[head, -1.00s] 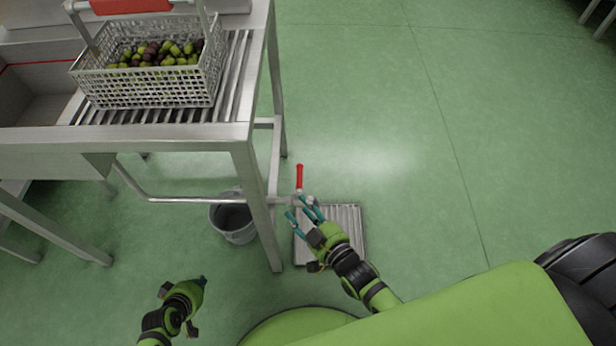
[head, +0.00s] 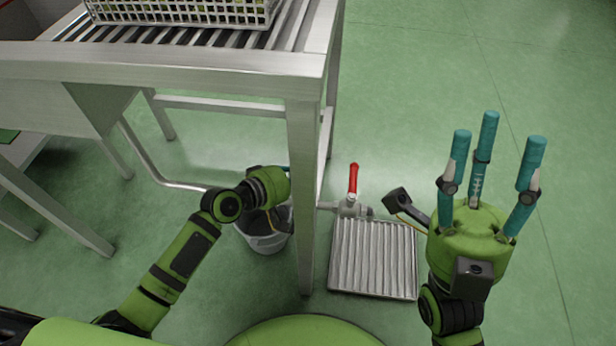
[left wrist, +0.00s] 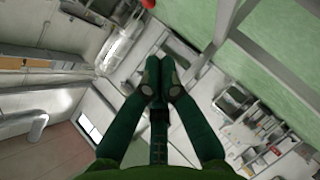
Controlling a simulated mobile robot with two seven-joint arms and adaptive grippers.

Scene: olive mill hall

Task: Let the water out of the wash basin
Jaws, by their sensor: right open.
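The steel wash stand, with the basin's sloped underside (head: 85,100), fills the upper left of the head view. A red valve handle (head: 353,180) stands upright on a steel valve body (head: 349,208), just right of the stand's front leg. A ribbed floor grate (head: 373,258) lies below it. My right gripper (head: 490,165) is open and empty, right of the valve and apart from it, fingers upward. My left gripper is over the bucket, its fingers mostly hidden behind the leg in the head view. In the left wrist view its fingers (left wrist: 160,70) come together with nothing seen between them.
A grey bucket (head: 265,242) stands on the floor left of the leg, partly covered by my left arm. A perforated basket (head: 180,12) sits on the stand's slatted top. The stand's front leg (head: 303,200) separates bucket and grate. Green floor at the right is clear.

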